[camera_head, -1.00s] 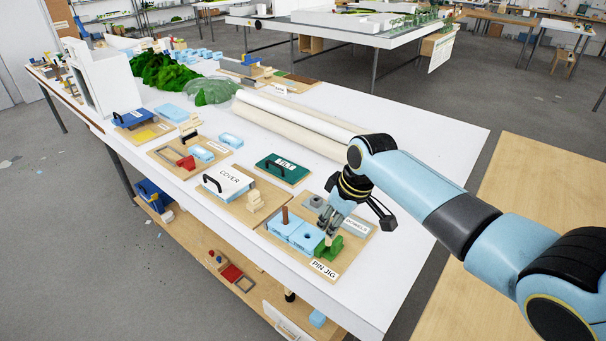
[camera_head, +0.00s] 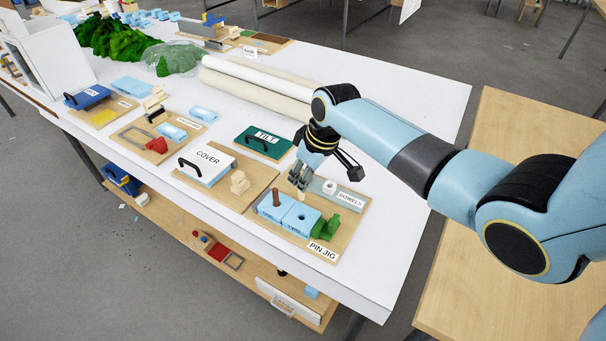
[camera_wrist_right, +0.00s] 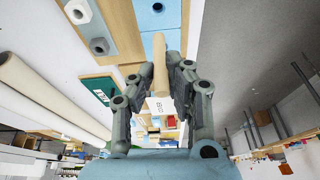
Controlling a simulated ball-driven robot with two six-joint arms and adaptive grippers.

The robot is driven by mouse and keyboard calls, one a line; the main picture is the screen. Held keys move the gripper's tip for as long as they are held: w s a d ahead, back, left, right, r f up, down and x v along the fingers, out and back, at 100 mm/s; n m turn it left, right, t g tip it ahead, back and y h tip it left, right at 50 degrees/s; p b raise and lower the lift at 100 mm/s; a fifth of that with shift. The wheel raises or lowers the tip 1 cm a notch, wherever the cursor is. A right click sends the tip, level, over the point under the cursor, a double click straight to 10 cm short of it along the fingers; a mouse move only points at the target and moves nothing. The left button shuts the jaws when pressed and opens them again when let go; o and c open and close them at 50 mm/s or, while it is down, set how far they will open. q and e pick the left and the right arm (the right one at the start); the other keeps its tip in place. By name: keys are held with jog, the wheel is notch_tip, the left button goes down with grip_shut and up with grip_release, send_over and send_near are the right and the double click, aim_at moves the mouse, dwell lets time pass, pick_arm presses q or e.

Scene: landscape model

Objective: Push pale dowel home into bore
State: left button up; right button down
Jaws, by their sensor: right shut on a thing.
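My right gripper (camera_head: 299,182) is shut on a pale dowel (camera_head: 302,195), which hangs below the fingertips. In the right wrist view the dowel (camera_wrist_right: 160,68) stands between the two fingers of the gripper (camera_wrist_right: 165,80). In the head view the dowel's lower end appears just behind or above the blue block (camera_head: 297,224) with the open bore (camera_head: 301,216); the exact gap cannot be told. A brown dowel (camera_head: 275,197) stands upright in the neighbouring blue block (camera_head: 268,211). The blue block also shows at the top of the wrist view (camera_wrist_right: 170,40). My left gripper is not seen.
A green block (camera_head: 326,228) sits right of the bore block on the pin jig board (camera_head: 345,232). A grey dowel holder (camera_head: 322,187) with a hex piece (camera_head: 329,186) lies behind. The COVER board (camera_head: 258,190) and green TILT plate (camera_head: 262,143) are to the left.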

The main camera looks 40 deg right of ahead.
jog(key=shift+r+m, duration=0.15)
jog(key=shift+m, duration=0.15)
notch_tip(320, 180, down, 2)
jog(key=shift+s+f+b, duration=0.1)
jog(key=shift+b, duration=0.55)
notch_tip(320, 180, down, 3)
jog(key=shift+r+b, duration=0.15)
jog(key=shift+b, duration=0.8)
jog(key=shift+f+b, duration=0.45)
jog(key=shift+f, duration=0.1)
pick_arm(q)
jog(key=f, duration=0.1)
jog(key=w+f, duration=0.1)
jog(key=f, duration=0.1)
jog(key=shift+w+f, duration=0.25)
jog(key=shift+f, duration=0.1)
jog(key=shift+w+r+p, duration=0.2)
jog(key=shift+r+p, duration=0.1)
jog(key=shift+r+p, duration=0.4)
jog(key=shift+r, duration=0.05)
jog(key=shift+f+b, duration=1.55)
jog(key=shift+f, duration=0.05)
pick_arm(e)
jog(key=shift+f, duration=2.05)
